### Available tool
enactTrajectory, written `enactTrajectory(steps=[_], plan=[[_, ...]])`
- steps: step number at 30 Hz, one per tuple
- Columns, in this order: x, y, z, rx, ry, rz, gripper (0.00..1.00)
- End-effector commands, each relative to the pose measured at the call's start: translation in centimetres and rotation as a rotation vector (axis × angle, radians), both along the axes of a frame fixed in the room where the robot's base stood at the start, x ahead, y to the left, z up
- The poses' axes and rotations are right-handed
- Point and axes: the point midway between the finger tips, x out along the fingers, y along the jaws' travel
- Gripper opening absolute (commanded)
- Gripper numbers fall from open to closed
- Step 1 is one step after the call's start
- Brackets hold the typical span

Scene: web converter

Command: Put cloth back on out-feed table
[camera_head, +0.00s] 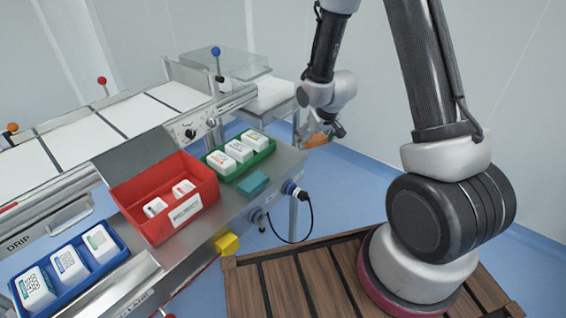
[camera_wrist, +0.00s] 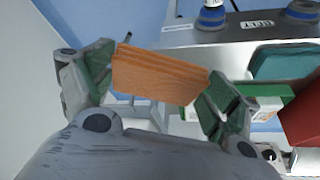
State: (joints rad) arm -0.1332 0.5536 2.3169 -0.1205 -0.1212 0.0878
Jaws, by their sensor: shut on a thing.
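My gripper (camera_wrist: 162,88) is shut on an orange folded cloth (camera_wrist: 158,76), which spans between its two green-grey fingers in the wrist view. In the head view, my gripper (camera_head: 324,131) holds the orange cloth (camera_head: 318,140) just beyond the right end of the steel table (camera_head: 287,165), in the air and apart from the tabletop. A teal folded piece (camera_head: 253,184) lies on the steel table near its front right; it also shows at the right of the wrist view (camera_wrist: 285,62). I cannot tell which surface is the out-feed table.
A green tray (camera_head: 262,157) of white packs, an open red box (camera_head: 148,212) and a blue tray (camera_head: 117,252) stand on the steel table. A knob and cable (camera_head: 300,193) stick out at its front edge. Bare steel shows right of the green tray. A wooden pallet (camera_head: 300,275) lies below.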

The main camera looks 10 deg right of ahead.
Motion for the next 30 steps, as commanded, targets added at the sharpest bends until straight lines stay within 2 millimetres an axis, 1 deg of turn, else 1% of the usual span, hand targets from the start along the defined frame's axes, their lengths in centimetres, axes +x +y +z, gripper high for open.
enactTrajectory(steps=[3,5,9,12,15,18,20,22,27,30], plan=[[1.7,0.7,0.5,-0.001,0.000,0.096,0.66],[2.4,1.4,0.7,0.000,0.000,0.147,0.66],[3.6,3.5,1.1,0.002,-0.001,0.267,0.66],[3.8,5.1,1.2,0.001,0.000,0.347,0.66],[3.5,6.4,1.2,0.002,0.001,0.414,0.66],[2.9,6.9,1.1,0.002,0.001,0.454,0.66],[2.9,7.1,0.6,0.003,0.002,0.462,0.66],[2.9,7.1,-0.3,0.004,0.003,0.462,0.66],[2.9,7.1,-3.3,0.003,0.004,0.461,0.66],[2.9,7.0,-4.4,0.001,0.002,0.460,0.66]])
